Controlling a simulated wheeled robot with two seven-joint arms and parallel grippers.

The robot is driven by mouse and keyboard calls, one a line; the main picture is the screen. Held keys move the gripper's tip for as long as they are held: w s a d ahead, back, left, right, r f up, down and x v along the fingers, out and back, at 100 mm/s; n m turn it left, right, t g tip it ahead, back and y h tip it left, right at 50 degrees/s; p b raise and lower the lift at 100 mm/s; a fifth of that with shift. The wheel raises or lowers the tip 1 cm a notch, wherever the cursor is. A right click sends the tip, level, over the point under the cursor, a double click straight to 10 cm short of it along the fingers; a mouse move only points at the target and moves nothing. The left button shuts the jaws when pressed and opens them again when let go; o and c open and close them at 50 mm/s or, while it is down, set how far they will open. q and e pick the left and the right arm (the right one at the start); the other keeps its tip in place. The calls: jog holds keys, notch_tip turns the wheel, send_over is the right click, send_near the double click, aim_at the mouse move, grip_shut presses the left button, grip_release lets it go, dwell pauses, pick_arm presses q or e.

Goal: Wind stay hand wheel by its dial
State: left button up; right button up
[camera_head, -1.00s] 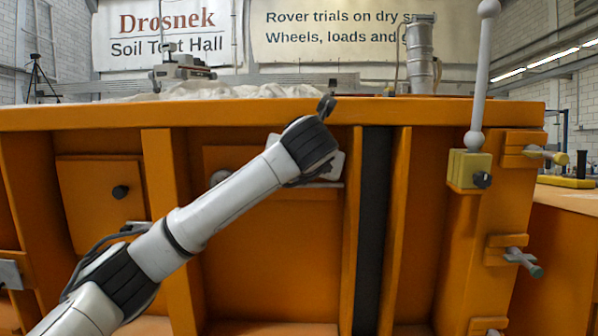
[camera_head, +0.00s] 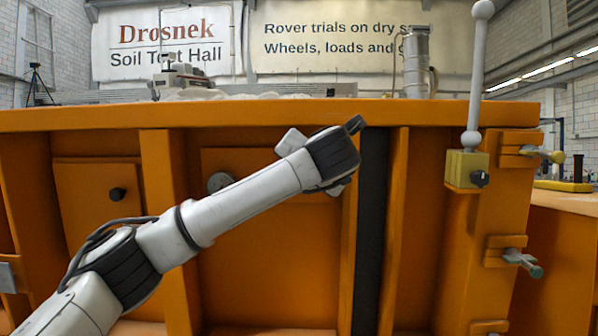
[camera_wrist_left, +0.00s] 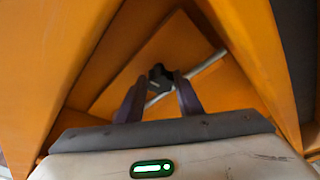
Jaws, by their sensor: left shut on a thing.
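My left gripper (camera_wrist_left: 158,88) shows in the left wrist view, its two dark fingers closed about a small black grip (camera_wrist_left: 160,74) in front of an orange panel. A pale rod (camera_wrist_left: 205,66), apparently part of the hand wheel, runs behind the fingers up to the right. In the head view my left arm reaches across the orange panel, and its wrist hides the fingers and most of the wheel. A round grey dial (camera_head: 218,181) shows on the panel just above my forearm, partly covered. I cannot read its face. My right gripper is in neither current view.
A dark vertical strip (camera_head: 372,230) runs between orange ribs right of my wrist. Further right are a yellow block (camera_head: 466,168) with a ball-topped post and clamps with handles (camera_head: 522,259). The sandbed's orange rim (camera_head: 250,114) runs above.

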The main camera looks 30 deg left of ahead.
pick_arm(q)
jog(key=o, duration=0.8)
jog(key=shift+c, duration=0.2)
pick_arm(e)
jog(key=shift+s+f, duration=0.1)
jog(key=shift+f, duration=0.1)
pick_arm(q)
jog(key=shift+d, duration=0.1)
pick_arm(e)
jog(key=shift+f, duration=0.1)
pick_arm(q)
jog(key=b+v, duration=0.2)
jog(key=v, duration=0.8)
pick_arm(e)
jog(key=shift+w+a+f, duration=0.25)
jog(key=shift+a+f, duration=0.05)
jog(key=shift+f, duration=0.1)
pick_arm(q)
jog(key=shift+s, duration=0.15)
pick_arm(e)
jog(key=shift+s+f, duration=0.15)
